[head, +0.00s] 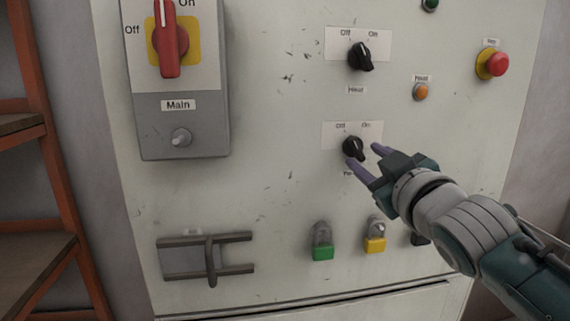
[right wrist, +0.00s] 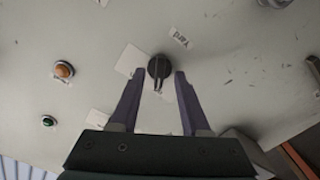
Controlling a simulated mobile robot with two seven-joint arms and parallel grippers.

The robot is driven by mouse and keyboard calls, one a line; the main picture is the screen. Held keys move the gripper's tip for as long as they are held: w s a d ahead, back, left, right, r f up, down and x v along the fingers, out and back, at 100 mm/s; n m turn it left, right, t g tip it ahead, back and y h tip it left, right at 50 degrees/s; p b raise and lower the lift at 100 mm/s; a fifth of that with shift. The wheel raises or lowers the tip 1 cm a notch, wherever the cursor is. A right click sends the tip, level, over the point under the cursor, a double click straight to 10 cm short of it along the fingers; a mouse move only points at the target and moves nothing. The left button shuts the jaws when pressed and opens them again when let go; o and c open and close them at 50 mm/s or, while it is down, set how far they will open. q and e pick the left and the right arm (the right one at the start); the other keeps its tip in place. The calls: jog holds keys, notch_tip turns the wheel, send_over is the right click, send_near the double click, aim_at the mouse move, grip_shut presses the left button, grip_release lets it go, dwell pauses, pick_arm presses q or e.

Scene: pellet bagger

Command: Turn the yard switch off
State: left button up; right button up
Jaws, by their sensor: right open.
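The yard switch (head: 354,147) is a black rotary knob on the pale panel, with "Off" at its upper left and "On" at its upper right. I cannot tell for sure which mark the knob points to. My right gripper (head: 361,155) is open, its purple fingers pointing at the knob from the lower right. In the right wrist view the knob (right wrist: 159,68) sits between the fingertips, with gaps on both sides. My left gripper is not in view.
A similar black Heat switch (head: 361,56) is above. A red emergency button (head: 497,64) and an orange lamp (head: 421,91) are to the right. Green (head: 323,253) and yellow (head: 375,245) tagged parts are below. A red main switch (head: 168,40) and a latch (head: 210,260) are left.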

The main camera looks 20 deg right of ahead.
jog(key=v, duration=0.8)
jog(key=shift+s+a, duration=0.1)
jog(key=s+a+f+m+g+y, duration=0.2)
jog(key=s+a+f+g, duration=0.4)
jog(key=s+f+g, duration=0.4)
jog(key=s+a+f+g+y, duration=0.1)
jog(key=s+a+f+g, duration=0.15)
jog(key=s, duration=0.45)
jog(key=s+a+f+g+y, duration=0.1)
jog(key=s+a+g, duration=0.1)
jog(key=s+a, duration=0.35)
notch_tip(320, 180, up, 34)
jog(key=d+p, duration=0.2)
jog(key=p, duration=3.2)
jog(key=shift+d+n, duration=0.2)
jog(key=shift+n, duration=0.1)
